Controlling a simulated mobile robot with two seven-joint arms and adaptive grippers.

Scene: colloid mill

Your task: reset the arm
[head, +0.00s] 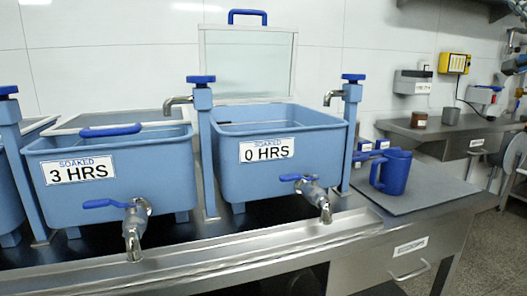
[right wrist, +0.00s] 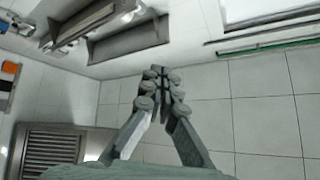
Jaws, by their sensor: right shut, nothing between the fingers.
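My right gripper (right wrist: 160,85) shows in the right wrist view with its fingers closed together and nothing between them. It is apart from any object, with a tiled wall behind it. Neither gripper shows in the head view, and my left gripper is in no view.
Blue tanks labelled 3 HRS (head: 105,187) and 0 HRS (head: 300,172) stand on the steel counter (head: 270,252). The 0 HRS tank's glass lid (head: 248,65) is raised. A blue jug (head: 391,172) stands on the right. A grey vent (right wrist: 52,150) shows in the wrist view.

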